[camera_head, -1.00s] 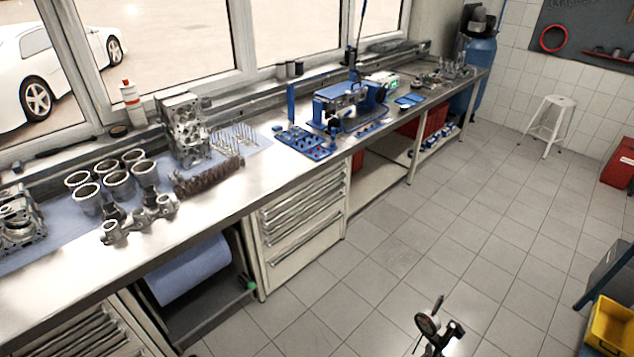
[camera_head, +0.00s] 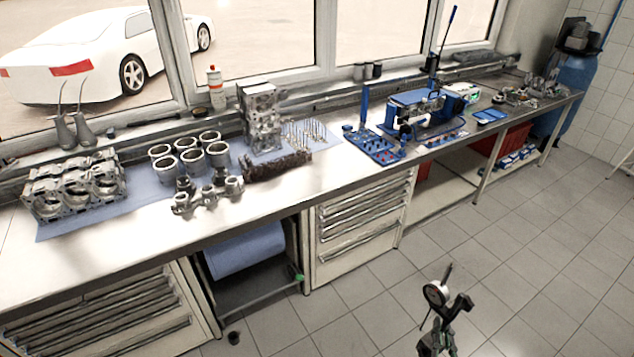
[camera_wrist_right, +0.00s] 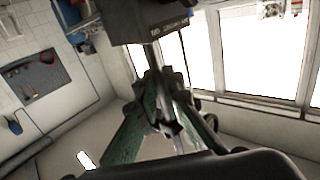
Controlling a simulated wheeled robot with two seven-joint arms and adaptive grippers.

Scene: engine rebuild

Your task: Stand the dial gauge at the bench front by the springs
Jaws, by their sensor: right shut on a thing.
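The dial gauge (camera_head: 437,293), with a round white face and a dark stand, is held over the floor in front of the bench, tilted. My right gripper (camera_head: 440,325) is shut on it. In the right wrist view, the green-sided fingers (camera_wrist_right: 162,122) close around a thin rod, with a dark block (camera_wrist_right: 150,20) beyond them. The bench (camera_head: 120,240) runs along the windows; its front edge is clear at the left. I cannot clearly pick out the springs; small parts lie in a blue tray (camera_head: 372,150). My left gripper is not in view.
A blue machine (camera_head: 415,110) stands farther right. Floor before the drawers is free.

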